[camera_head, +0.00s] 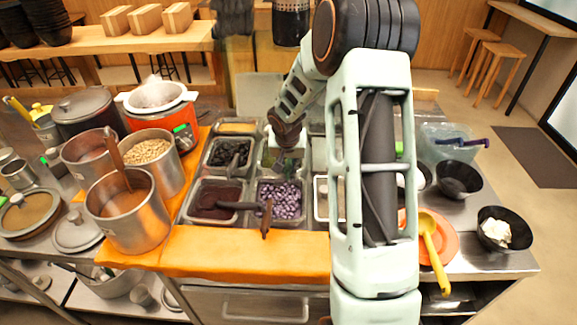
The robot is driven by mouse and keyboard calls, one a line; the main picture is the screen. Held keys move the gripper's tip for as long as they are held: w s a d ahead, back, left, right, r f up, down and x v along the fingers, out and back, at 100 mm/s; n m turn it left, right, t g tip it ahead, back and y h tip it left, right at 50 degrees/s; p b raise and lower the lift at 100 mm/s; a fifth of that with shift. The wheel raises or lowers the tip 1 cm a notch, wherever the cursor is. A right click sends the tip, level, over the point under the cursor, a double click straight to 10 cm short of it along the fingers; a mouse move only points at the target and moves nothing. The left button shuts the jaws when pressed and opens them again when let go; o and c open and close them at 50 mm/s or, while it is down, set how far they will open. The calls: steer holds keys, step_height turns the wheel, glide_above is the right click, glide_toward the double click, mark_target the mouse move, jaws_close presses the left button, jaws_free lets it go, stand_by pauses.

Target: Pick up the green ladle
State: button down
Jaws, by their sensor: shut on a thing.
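My gripper (286,146) is at the middle of the counter, over the topping pans, behind the pan of purple beans. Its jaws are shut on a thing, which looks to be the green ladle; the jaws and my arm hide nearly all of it. Only a small pale greenish patch shows at the jaws, so I cannot make out its bowl or handle, or whether it is clear of the pan. A yellow ladle (431,247) lies on an orange plate (448,232) at the right.
Pans of purple beans (281,198), dark red paste (213,200) and black topping (226,153) hold dark ladles. Steel pots (127,212) crowd the left. Black bowls (459,179) stand at the right. An orange board (240,248) runs along the front. My arm hides the middle right.

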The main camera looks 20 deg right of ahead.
step_height(320, 180, up, 2)
steer(key=shift+w+r, duration=0.1)
steer(key=shift+r, duration=0.1)
steer(key=s+d+r, duration=0.2)
steer(key=s+r, duration=0.8)
steer(key=s, duration=0.4)
steer(key=shift+d, duration=0.2)
